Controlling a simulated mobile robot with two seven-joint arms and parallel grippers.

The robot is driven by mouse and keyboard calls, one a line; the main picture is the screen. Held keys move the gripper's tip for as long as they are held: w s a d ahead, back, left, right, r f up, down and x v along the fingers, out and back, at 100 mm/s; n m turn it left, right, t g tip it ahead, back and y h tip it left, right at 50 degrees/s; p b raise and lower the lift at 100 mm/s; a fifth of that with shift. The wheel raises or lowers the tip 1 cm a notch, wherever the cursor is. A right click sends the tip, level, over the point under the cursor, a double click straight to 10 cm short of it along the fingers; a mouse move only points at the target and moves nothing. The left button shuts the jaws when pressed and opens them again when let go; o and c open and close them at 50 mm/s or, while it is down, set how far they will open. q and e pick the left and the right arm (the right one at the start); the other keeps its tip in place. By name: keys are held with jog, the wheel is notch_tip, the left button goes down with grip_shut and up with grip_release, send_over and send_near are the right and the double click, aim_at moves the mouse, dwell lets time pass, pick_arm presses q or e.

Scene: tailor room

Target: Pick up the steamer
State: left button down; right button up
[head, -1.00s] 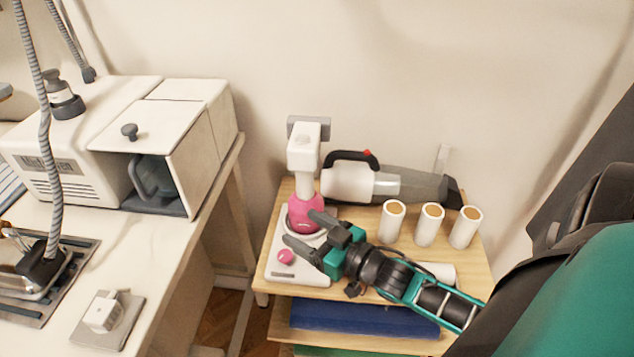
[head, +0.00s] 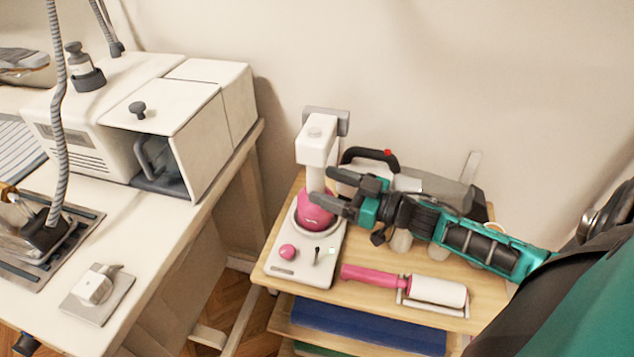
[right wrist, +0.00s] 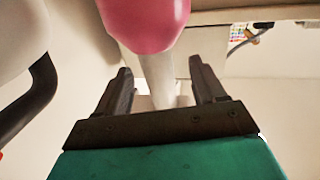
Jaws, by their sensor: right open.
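The steamer (head: 318,150) has a white head and neck above a round pink body. It stands upright on a white base (head: 297,268) with a pink knob, at the left of the wooden shelf. My right gripper (head: 316,186) is open, coming from the right, with its fingers at the steamer's neck just above the pink body. In the right wrist view the pink body of the steamer (right wrist: 150,22) is at the top, and the white neck appears between the two open fingers (right wrist: 160,85). I cannot tell whether they touch it. My left gripper is not in view.
A handheld vacuum (head: 430,187) lies behind my right gripper. A lint roller with a pink handle (head: 375,276) lies at the shelf's (head: 375,302) front. White rolls are partly hidden behind my arm. A white table (head: 165,240) with a boxy machine (head: 130,125) stands left.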

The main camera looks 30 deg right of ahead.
jog(key=shift+x, duration=2.8)
jog(key=shift+d+r, duration=0.1)
jog(key=shift+r, duration=0.05)
grip_shut()
jog(key=shift+w+r, duration=0.1)
jog(key=shift+r, duration=0.05)
